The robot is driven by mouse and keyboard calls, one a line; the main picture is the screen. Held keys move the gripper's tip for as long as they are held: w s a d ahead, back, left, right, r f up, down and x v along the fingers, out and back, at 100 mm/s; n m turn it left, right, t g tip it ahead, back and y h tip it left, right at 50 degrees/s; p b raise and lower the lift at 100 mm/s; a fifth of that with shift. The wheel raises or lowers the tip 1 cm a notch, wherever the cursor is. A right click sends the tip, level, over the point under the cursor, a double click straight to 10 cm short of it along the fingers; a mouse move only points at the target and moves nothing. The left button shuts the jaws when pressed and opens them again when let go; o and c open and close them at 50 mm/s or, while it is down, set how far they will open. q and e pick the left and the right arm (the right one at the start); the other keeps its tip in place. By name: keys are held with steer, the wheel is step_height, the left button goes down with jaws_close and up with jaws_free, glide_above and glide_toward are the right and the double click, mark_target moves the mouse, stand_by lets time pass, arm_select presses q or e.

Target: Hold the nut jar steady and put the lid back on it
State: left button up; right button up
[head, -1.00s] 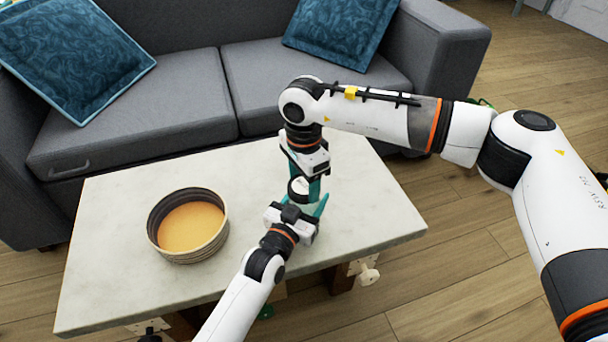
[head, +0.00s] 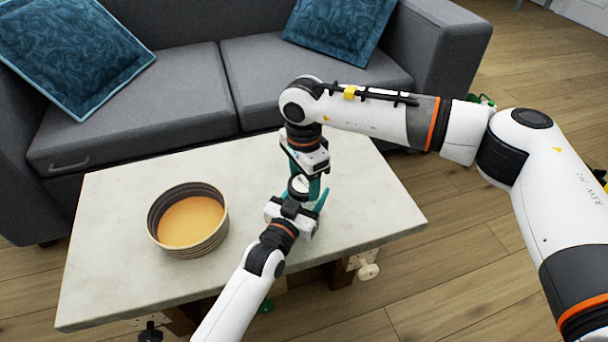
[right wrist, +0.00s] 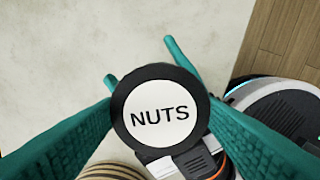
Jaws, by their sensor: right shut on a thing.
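The lid (right wrist: 158,114) is a round disc with a dark rim and a white face reading NUTS. In the right wrist view it sits between the teal fingers of my right gripper (right wrist: 160,122), which is shut on it. In the head view my right gripper (head: 305,182) points down over the table, with the lid (head: 299,186) small at its tips. My left gripper (head: 306,207) reaches in from the front just below it. In the right wrist view its teal fingertips (right wrist: 144,64) show apart beyond the lid. The nut jar is mostly hidden; I cannot tell whether the lid touches it.
A round ribbed bowl (head: 220,232) with an orange-tan inside stands on the left of the pale stone-topped table (head: 120,285). The grey sofa (head: 135,115) with blue cushions stands close behind. The table's right side (head: 375,205) is clear.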

steer(key=shift+f, duration=0.1)
arm_select(q)
jaws_close()
arm_select(e)
steer(key=m, duration=0.3)
steer(key=o, duration=0.9)
steer(key=shift+o, duration=0.2)
steer(key=shift+r, duration=2.3)
steer(key=shift+c, duration=0.4)
